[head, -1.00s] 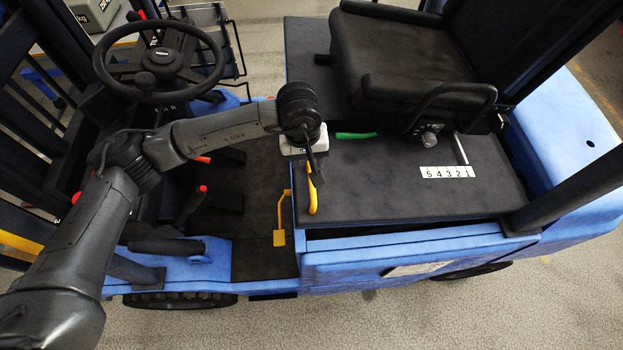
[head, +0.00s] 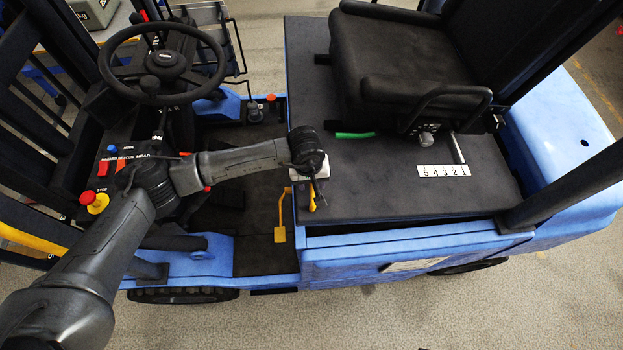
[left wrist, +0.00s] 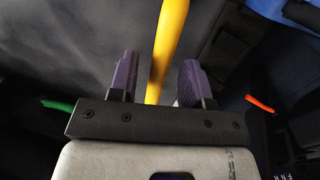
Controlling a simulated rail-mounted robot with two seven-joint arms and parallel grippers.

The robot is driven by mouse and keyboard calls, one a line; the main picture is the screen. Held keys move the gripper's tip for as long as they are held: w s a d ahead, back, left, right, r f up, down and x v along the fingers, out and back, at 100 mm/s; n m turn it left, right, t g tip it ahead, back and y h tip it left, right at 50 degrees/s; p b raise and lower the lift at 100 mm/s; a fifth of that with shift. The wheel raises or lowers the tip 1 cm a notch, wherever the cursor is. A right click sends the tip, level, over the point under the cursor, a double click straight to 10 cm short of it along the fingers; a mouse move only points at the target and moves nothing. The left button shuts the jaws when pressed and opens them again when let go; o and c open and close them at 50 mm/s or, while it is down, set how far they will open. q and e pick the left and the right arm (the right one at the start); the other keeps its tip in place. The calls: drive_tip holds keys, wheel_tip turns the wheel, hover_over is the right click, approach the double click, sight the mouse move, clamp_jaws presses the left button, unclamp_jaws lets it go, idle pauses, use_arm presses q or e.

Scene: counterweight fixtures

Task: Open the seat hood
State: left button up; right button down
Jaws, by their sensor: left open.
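The seat hood (head: 380,194) is a flat black panel carrying the black seat (head: 400,65) on the blue truck body. It lies about level, with a narrow dark gap along its near edge. A yellow handle (head: 311,198) stands at the hood's left edge, mostly covered by my left gripper (head: 317,192). In the left wrist view, the purple fingers of my left gripper (left wrist: 155,80) are open. The yellow handle (left wrist: 167,45) runs between them, apparently clear of both; its lower end is hidden behind the gripper body. My right gripper is not in view.
A green lever (head: 355,135) lies by the seat base. The steering wheel (head: 162,62) and a red stop button (head: 88,198) are at left. A dark post (head: 570,190) stands at the hood's right corner.

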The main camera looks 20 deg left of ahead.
use_arm(q)
drive_tip(key=shift+c, duration=0.2)
clamp_jaws()
drive_tip(key=shift+r, duration=0.1)
